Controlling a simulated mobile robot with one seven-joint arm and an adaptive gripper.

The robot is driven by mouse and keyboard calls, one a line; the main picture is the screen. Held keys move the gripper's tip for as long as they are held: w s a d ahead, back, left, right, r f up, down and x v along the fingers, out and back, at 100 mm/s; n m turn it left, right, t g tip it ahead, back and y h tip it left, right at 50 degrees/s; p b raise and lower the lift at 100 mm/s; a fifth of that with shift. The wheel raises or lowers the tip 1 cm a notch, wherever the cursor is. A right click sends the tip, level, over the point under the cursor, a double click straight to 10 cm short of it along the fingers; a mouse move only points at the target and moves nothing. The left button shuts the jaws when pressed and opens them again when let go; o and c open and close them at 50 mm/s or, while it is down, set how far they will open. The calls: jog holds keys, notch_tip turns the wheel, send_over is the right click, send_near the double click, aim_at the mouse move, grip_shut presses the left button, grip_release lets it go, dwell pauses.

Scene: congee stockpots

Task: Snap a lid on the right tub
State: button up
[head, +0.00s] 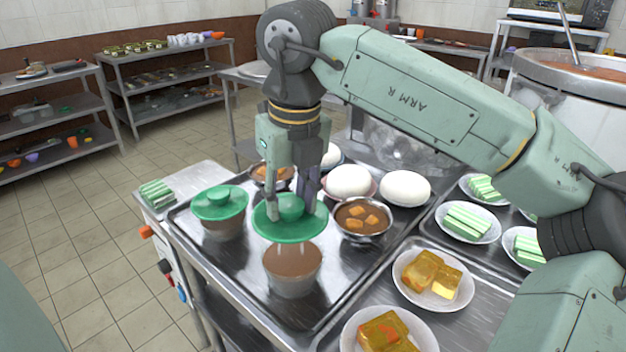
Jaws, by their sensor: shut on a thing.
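My gripper (291,203) points down, shut on the knob of a green lid (290,230). The lid is round and about level. The right tub (292,283) is a clear tub filled with brown food, and its top is uncovered. The held lid shows just above and behind the tub's rim in the picture, apart from most of it; the exact height is hard to tell. The left tub (223,229) has its own green lid (219,203) on top. Both tubs are on a metal tray (250,308).
A metal bowl of brown stew (362,219) stands right of the held lid. White buns (405,188) are behind it. Plates of golden cubes (432,278) are at the front right. Green-striped pieces (157,193) lie at the left corner.

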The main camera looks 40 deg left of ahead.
jog(key=shift+w, duration=0.1)
jog(key=shift+s+f+b, duration=0.2)
jog(key=shift+f+b, duration=0.4)
jog(key=shift+f, duration=0.05)
jog(key=shift+w+f+b, duration=0.1)
jog(key=shift+f+b, duration=1.75)
jog(key=shift+f, duration=0.65)
jog(key=shift+f, duration=0.2)
jog(key=o, duration=0.9)
jog(key=shift+o, duration=0.5)
jog(key=o, duration=0.4)
jog(key=shift+r, duration=0.15)
